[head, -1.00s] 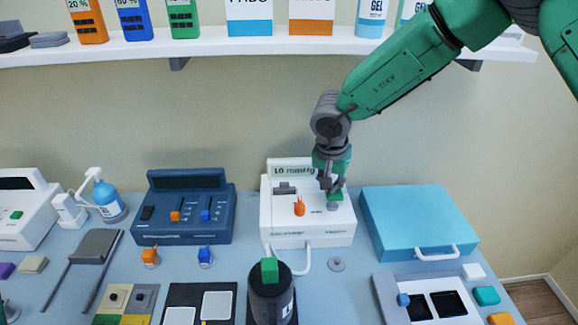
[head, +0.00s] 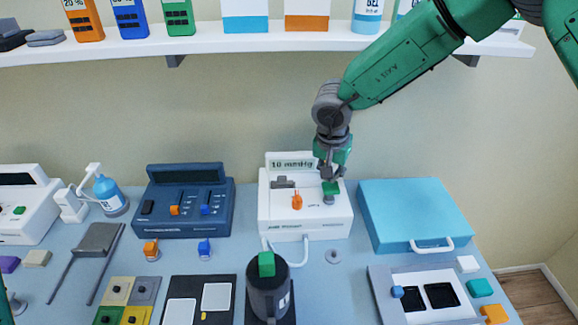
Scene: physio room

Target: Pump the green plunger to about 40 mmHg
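The white pump unit (head: 283,221) stands on the table with a display (head: 291,163) that reads 10 mmHg. Its green plunger (head: 330,188) stands up at the right of the unit's top, on a grey stem. An orange lever (head: 297,202) is beside it on the left. My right gripper (head: 329,174) points down just above the plunger's green top. The fingers look close together, but they are too small to tell whether they are shut or touch the top. My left gripper is not clearly in view.
A dark cylinder with a green top (head: 266,264) stands in front of the pump, near its white hose. A blue case (head: 414,213) is at the right and a dark blue control box (head: 184,206) at the left. A shelf (head: 220,46) runs behind.

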